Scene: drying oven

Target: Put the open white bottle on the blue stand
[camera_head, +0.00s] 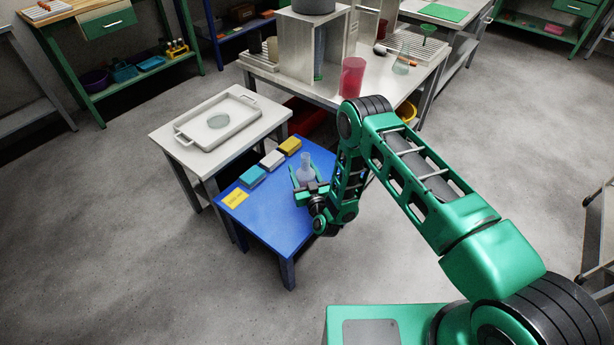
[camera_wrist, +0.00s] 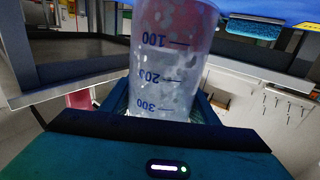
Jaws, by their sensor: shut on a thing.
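My gripper (camera_head: 306,184) is over the right part of the blue stand (camera_head: 268,215), a low blue table. It is shut on a pale, translucent bottle (camera_head: 305,165) with a narrow neck, which looks upright. In the wrist view the bottle (camera_wrist: 170,60) stands between the fingers, with blue marks 100, 200 and 300 appearing upside down; its end at the picture's top is cut off. The blue surface (camera_wrist: 290,10) shows at top right there. I cannot tell whether the bottle's base touches the stand.
Teal (camera_head: 253,176), white (camera_head: 272,160) and yellow (camera_head: 290,146) blocks line the stand's back left, with a yellow label (camera_head: 235,197) nearby. A white table with a tray (camera_head: 218,135) adjoins behind. A red cup (camera_head: 352,78) stands on the farther table. The stand's front is clear.

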